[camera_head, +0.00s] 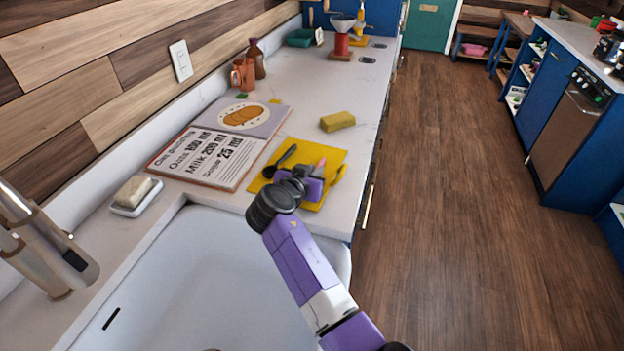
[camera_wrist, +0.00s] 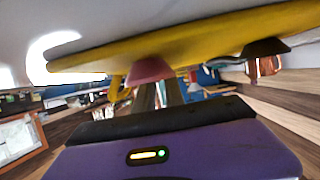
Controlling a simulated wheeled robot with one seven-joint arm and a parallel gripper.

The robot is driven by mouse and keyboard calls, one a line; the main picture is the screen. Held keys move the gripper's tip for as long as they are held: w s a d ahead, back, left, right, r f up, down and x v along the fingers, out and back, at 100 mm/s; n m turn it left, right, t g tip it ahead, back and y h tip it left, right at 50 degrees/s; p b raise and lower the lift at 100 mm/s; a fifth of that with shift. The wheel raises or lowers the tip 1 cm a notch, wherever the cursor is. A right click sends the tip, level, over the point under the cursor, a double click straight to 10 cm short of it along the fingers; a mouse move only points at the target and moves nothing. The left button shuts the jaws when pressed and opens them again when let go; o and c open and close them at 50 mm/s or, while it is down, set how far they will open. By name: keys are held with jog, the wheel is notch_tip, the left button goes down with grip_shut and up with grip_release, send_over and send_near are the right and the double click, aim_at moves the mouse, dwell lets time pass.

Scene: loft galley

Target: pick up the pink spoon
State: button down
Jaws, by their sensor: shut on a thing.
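The pink spoon (camera_head: 320,165) shows only as a small pink piece just beyond my gripper (camera_head: 308,182) in the head view; most of it is hidden by my gripper. In the wrist view a rounded pink part of it (camera_wrist: 150,70) is close in front of my gripper, against the yellow cloth. My gripper is low over the cloth and shut on the pink spoon. I cannot tell whether the spoon is clear of the cloth.
The yellow cloth (camera_head: 335,158) lies on the counter with a black spoon (camera_head: 281,160) left of my gripper. A recipe board (camera_head: 205,157) lies to the left, a yellow sponge (camera_head: 337,121) stands behind, and the sink (camera_head: 190,270) is in front.

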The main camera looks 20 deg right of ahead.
jog(key=shift+s+f, duration=0.15)
jog(key=shift+f, duration=0.15)
